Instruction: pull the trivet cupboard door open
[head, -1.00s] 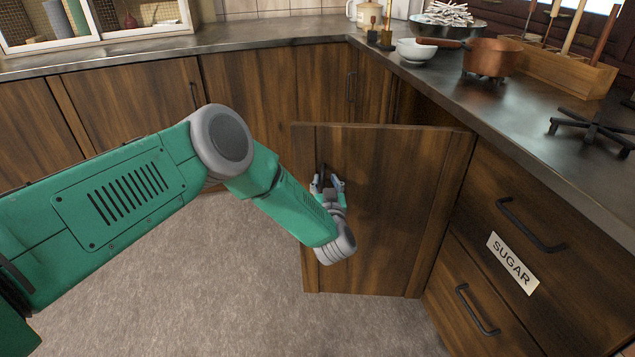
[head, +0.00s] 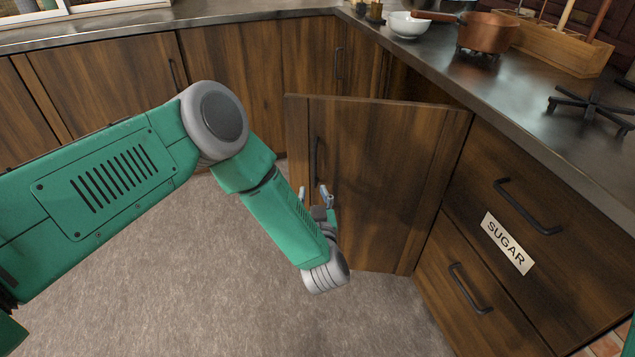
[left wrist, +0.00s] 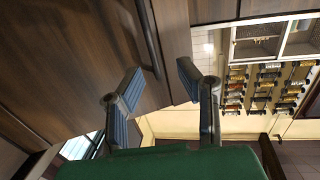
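The cupboard door (head: 390,185), dark brown wood, stands swung well out from the cabinets under the counter that holds the black trivet (head: 590,108). Its dark bar handle (head: 317,160) is upright near the door's left edge. My left gripper (head: 314,192) is at the handle's lower end, fingers apart and pointing up toward it. In the left wrist view, the open fingers (left wrist: 158,82) have a gap between them, and the handle (left wrist: 146,38) runs beyond that gap, not clasped. The door (left wrist: 65,60) fills the upper left there. My right gripper is not in view.
Drawers with dark handles, one labelled SUGAR (head: 507,243), stand right of the door. A copper pot (head: 487,33), a white bowl (head: 408,25) and a wooden rack (head: 560,45) are on the counter. The floor (head: 220,270) left of the door is clear.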

